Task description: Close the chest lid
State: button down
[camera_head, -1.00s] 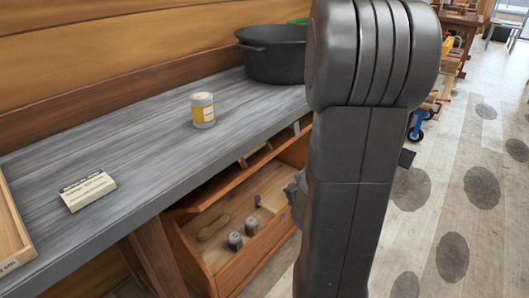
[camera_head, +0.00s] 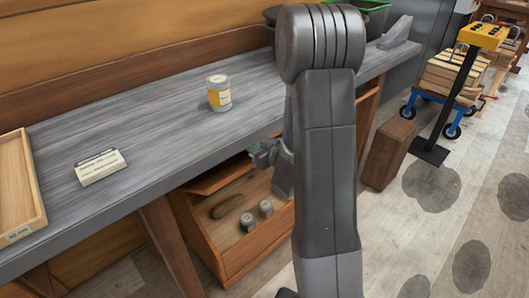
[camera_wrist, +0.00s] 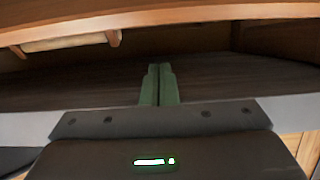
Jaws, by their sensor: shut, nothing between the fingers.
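The wooden chest (camera_head: 235,265) stands under the grey bench, with its front open to view and several small items inside. Its lid (camera_head: 222,178) is raised, sloping up beneath the bench edge, and my arm hides its right part. My gripper (camera_head: 264,153) is by the lid, just below the bench's front edge, at the chest's upper right. In the wrist view its green fingers (camera_wrist: 159,85) are together with nothing between them. A wooden panel with small battens (camera_wrist: 115,37) spans the top there; I cannot tell whether the fingers touch anything.
The grey bench (camera_head: 130,135) overhangs the chest and holds a yellow-labelled tin (camera_head: 219,93), a label block (camera_head: 100,167) and a wooden tray (camera_head: 18,190). A brown block (camera_head: 388,153) and a yellow-topped stand (camera_head: 455,95) are right of my arm.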

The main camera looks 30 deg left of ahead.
jog(key=f, duration=0.2)
jog(key=shift+d+f, duration=0.3)
jog(key=shift+f, duration=0.1)
jog(key=shift+s+d+f, duration=0.2)
jog(key=shift+d+f, duration=0.1)
jog(key=shift+f, duration=0.1)
jog(key=shift+b, duration=0.3)
